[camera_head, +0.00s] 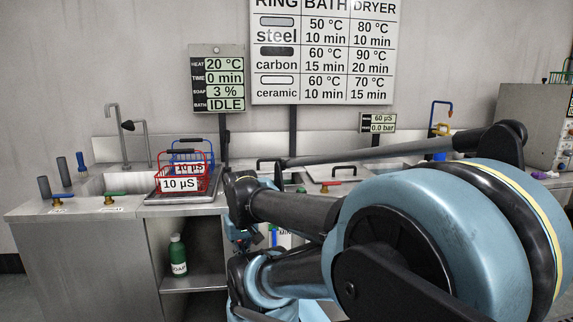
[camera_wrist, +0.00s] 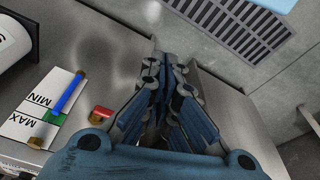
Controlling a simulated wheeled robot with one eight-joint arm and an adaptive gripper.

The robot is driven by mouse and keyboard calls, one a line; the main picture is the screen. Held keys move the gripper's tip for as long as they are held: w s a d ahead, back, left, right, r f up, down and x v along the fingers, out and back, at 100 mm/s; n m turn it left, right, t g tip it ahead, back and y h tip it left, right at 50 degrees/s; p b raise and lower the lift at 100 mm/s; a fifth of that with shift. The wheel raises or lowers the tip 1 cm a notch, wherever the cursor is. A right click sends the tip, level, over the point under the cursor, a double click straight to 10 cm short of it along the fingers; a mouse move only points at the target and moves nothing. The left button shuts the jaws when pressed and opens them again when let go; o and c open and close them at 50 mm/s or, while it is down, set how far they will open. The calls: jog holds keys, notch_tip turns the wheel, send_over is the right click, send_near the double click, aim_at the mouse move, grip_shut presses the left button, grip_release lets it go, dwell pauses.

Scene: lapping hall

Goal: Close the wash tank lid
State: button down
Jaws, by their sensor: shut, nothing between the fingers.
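In the head view, a flat metal lid (camera_head: 318,174) with a black bar handle (camera_head: 345,170) shows on the counter behind my arm. A second dark handle (camera_head: 268,161) shows left of it. My arm hides much of this area, and I cannot tell which cover belongs to the wash tank or whether it stands open. In the wrist view, my gripper (camera_wrist: 165,68) is shut and empty, with its fingertips close to a grey metal surface. A MAX/MIN level gauge (camera_wrist: 48,115) with a blue tube and a red tap handle (camera_wrist: 101,113) are left of the fingers.
A red basket (camera_head: 186,181) and a blue basket (camera_head: 207,150) stand on the left counter near a sink. A green soap bottle (camera_head: 178,255) is on the shelf below. A red tap handle (camera_head: 331,183) is at the counter front. A slotted grille (camera_wrist: 235,25) shows in the wrist view.

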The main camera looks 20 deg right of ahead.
jog(key=w+d+r+m+t+h, duration=0.1)
jog(key=w+d+r+t, duration=0.1)
jog(key=w+d+r, duration=0.95)
jog(key=w+d+r+m+t, duration=0.2)
jog(key=w+d+r, duration=0.6)
jog(key=w+r, duration=0.55)
jog(key=w+d+r, duration=0.2)
jog(key=w+d, duration=0.6)
jog(key=d, duration=0.4)
jog(key=shift+h, duration=0.4)
jog(key=x, duration=0.9)
jog(key=shift+w+f, duration=0.2)
jog(key=shift+f, duration=0.05)
jog(key=f, duration=0.3)
jog(key=shift+s+a, duration=0.1)
jog(key=shift+s, duration=0.25)
jog(key=shift+s+f, duration=0.1)
jog(key=shift+f, duration=0.3)
